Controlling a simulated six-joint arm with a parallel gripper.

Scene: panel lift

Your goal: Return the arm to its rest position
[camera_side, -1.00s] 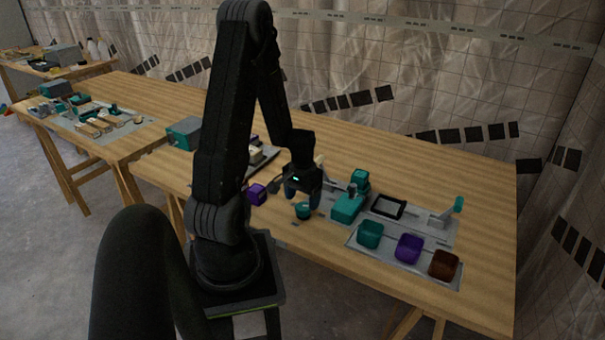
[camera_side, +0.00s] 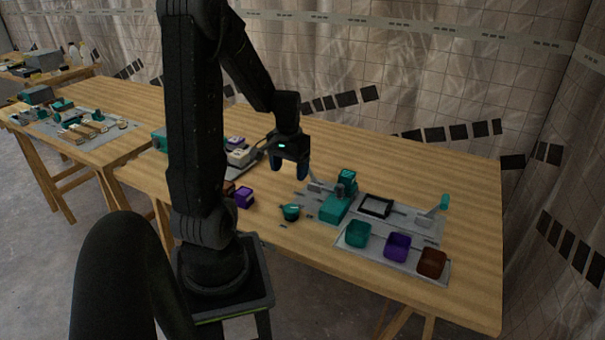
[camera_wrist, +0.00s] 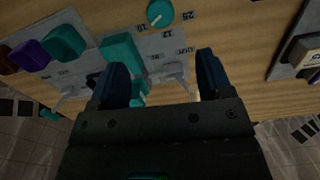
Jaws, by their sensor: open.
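My gripper (camera_side: 290,173) is open and empty. It hangs over the table behind the teal dial (camera_side: 291,212), apart from it and pointing down. In the wrist view my gripper's two dark blue fingers (camera_wrist: 161,62) are spread wide with nothing held between them. The same dial shows at the top of that view (camera_wrist: 159,12), with printed numbers around it, beyond the fingertips. My arm is raised and bent at the elbow.
A teal block (camera_side: 333,208), a dark square frame (camera_side: 376,206) and a teal-tipped lever (camera_side: 443,203) stand right of my gripper. Teal (camera_side: 358,235), purple (camera_side: 397,247) and brown (camera_side: 431,263) bins sit in front. The table's back right is clear.

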